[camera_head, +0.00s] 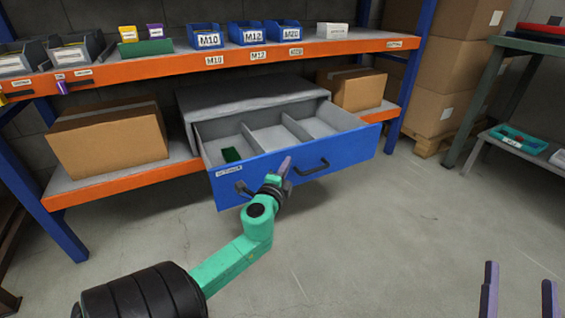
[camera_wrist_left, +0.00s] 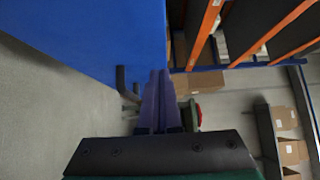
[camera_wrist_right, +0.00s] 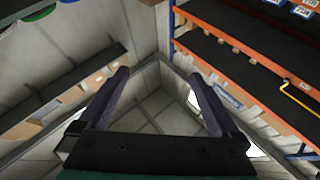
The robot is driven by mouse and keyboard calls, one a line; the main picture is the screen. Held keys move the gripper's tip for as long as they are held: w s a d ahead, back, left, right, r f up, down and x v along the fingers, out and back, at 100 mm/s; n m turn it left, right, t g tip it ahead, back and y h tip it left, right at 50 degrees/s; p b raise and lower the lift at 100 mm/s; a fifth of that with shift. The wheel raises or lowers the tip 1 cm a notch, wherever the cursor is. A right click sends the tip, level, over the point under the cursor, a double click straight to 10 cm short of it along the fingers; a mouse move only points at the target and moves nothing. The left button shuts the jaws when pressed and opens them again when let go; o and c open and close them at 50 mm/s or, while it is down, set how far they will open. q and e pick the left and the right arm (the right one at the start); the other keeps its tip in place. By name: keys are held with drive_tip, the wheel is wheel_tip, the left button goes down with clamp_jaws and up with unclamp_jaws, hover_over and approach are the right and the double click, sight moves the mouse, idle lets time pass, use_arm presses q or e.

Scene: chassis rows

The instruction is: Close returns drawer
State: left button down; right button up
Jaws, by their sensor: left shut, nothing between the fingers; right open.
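The returns drawer (camera_head: 345,153) has a blue front with two dark handles and a white label, and it is pulled out of its grey cabinet (camera_head: 250,95). Its grey inside has dividers, and a small green item (camera_head: 231,155) lies in the left compartment. My left gripper (camera_head: 284,166) is shut and empty, in front of the drawer face between the two handles. In the left wrist view its fingers (camera_wrist_left: 158,85) are together beside the blue face and a handle (camera_wrist_left: 126,88); contact cannot be told. My right gripper (camera_head: 520,285) is open and empty at the lower right, far from the drawer.
Cardboard boxes (camera_head: 108,139) and (camera_head: 352,88) flank the cabinet on the lower shelf. The upper orange-edged shelf (camera_head: 240,56) holds several bins. A green-grey table (camera_head: 535,47) stands at the right. The floor (camera_head: 400,230) before the drawer is clear.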

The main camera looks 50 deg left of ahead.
use_arm(q)
drive_tip(key=shift+w+a+b, duration=0.15)
drive_tip(key=shift+w+a, duration=0.05)
drive_tip(key=shift+a, duration=0.4)
drive_tip(key=shift+w+a+b, duration=0.15)
drive_tip(key=shift+a, duration=0.45)
use_arm(e)
wheel_tip(320, 180, up, 8)
drive_tip(key=d+t+y, duration=0.1)
drive_tip(key=t, duration=0.1)
drive_tip(key=shift+s+f+n, duration=0.25)
drive_tip(key=shift+s+n, duration=0.15)
drive_tip(key=shift+s, duration=0.05)
use_arm(q)
drive_tip(key=shift+a, duration=0.15)
